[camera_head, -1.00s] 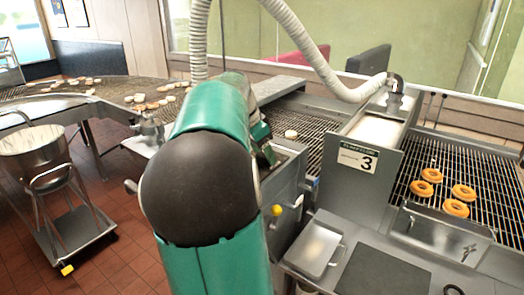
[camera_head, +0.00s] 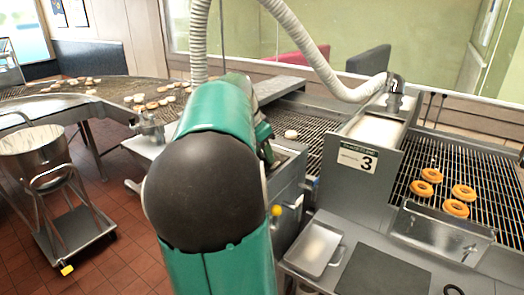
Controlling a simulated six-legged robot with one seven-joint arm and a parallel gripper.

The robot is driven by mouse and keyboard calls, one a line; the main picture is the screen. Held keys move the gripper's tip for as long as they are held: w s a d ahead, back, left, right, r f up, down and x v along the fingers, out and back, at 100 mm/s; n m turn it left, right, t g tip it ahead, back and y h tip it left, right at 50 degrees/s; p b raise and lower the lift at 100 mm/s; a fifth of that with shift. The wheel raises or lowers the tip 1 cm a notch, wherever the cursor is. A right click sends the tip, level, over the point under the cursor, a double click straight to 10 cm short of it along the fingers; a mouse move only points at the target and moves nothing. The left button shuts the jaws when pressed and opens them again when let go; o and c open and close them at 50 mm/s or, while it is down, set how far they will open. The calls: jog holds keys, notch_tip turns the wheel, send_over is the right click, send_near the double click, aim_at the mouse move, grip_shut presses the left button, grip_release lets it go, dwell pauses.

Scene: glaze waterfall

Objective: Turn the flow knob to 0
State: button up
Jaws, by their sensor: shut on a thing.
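My green and black arm fills the middle of the view and reaches forward over the metal machine (camera_head: 290,180). My gripper's fingertips are hidden behind the arm. The flow knob cannot be made out; the arm covers part of the machine. A small yellow knob (camera_head: 277,210) shows on the machine's front, just right of my arm.
A wire conveyor (camera_head: 450,160) at right carries several browned rings (camera_head: 463,192). Pale rings lie on the curved conveyor (camera_head: 110,85) at left. A ribbed hose (camera_head: 320,65) arches behind my arm. A metal pot on a wheeled cart (camera_head: 75,240) stands at left on red tiles.

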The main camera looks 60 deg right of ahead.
jog(key=n+t, duration=0.1)
jog(key=n, duration=0.3)
jog(key=n+t, duration=0.1)
jog(key=n, duration=0.1)
jog(key=shift+s+n+t, duration=0.25)
jog(key=shift+n+t, duration=0.05)
jog(key=shift+n, duration=0.1)
jog(key=n+t, duration=0.1)
jog(key=n, duration=0.2)
jog(key=n+t, duration=0.1)
jog(key=n, duration=0.2)
jog(key=shift+s+y, duration=0.1)
jog(key=shift+y, duration=0.3)
jog(key=n+y, duration=0.1)
jog(key=n, duration=0.2)
jog(key=n+t+y, duration=0.1)
jog(key=n, duration=0.2)
jog(key=shift+s+d+f+n+t, duration=0.1)
jog(key=shift+d+n+t, duration=0.1)
jog(key=shift+n+t, duration=0.15)
jog(key=n+y, duration=0.2)
jog(key=n, duration=0.4)
jog(key=shift+d, duration=0.1)
jog(key=shift+n+y, duration=0.25)
jog(key=shift+y, duration=0.05)
jog(key=o, duration=1)
jog(key=shift+c, duration=0.2)
